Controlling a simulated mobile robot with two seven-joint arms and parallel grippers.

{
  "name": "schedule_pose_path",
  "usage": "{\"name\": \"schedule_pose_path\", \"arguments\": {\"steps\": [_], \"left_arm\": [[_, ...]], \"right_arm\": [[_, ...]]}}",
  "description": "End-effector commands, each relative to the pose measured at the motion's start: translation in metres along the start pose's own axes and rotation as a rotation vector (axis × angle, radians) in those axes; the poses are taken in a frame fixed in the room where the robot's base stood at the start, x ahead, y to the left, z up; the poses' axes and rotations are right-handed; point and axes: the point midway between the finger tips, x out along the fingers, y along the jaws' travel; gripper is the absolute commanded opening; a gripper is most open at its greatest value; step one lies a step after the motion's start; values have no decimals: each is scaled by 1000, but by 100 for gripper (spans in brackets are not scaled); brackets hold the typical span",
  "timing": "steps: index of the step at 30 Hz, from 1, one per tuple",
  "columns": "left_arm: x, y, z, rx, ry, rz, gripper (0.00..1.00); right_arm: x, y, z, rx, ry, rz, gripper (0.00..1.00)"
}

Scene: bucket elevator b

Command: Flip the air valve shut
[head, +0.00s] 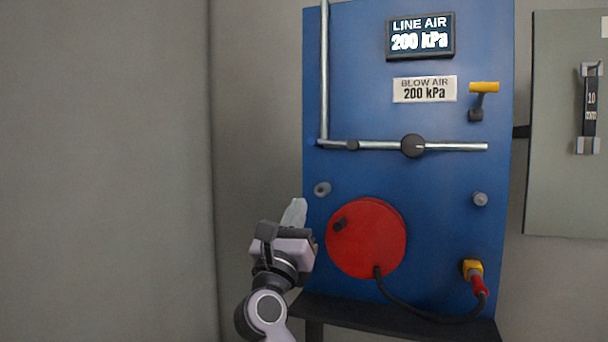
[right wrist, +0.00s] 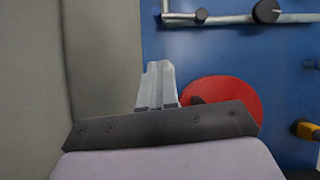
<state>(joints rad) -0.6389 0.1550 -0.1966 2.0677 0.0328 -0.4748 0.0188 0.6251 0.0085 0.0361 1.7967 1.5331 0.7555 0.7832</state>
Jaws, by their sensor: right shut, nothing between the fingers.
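A yellow lever handle (head: 484,88) on a dark stem sits at the upper right of the blue panel (head: 450,220). A horizontal grey pipe (head: 375,146) crosses the panel below it, with a round black knob (head: 413,146) that bears a light mark. The knob also shows in the right wrist view (right wrist: 266,11). My right gripper (head: 295,213) is shut and empty at the panel's left edge, left of the red disc and well apart from the lever. Its fingers (right wrist: 157,84) point up in the right wrist view. My left gripper is not in view.
A red disc (head: 366,250) with a black crank knob and hose is low on the panel. Displays labelled LINE AIR (head: 420,36) and BLOW AIR (head: 425,89) both read 200 kPa. A grey cabinet (head: 560,190) stands right; a dark ledge (head: 390,317) runs below. The left wall is bare.

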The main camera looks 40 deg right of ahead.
Motion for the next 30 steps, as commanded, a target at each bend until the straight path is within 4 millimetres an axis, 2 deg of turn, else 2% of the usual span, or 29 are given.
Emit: {"name": "schedule_pose_path", "arguments": {"steps": [5, 16, 21, 30], "left_arm": [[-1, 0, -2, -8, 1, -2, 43], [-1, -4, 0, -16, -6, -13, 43], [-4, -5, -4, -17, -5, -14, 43], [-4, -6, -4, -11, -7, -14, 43]], "right_arm": [[26, -2, 2, -2, -3, -5, 0], [102, -2, 2, -2, -1, -4, 0], [118, -1, 21, 1, -2, -2, 0], [125, -1, 29, -1, -1, -1, 0]]}}
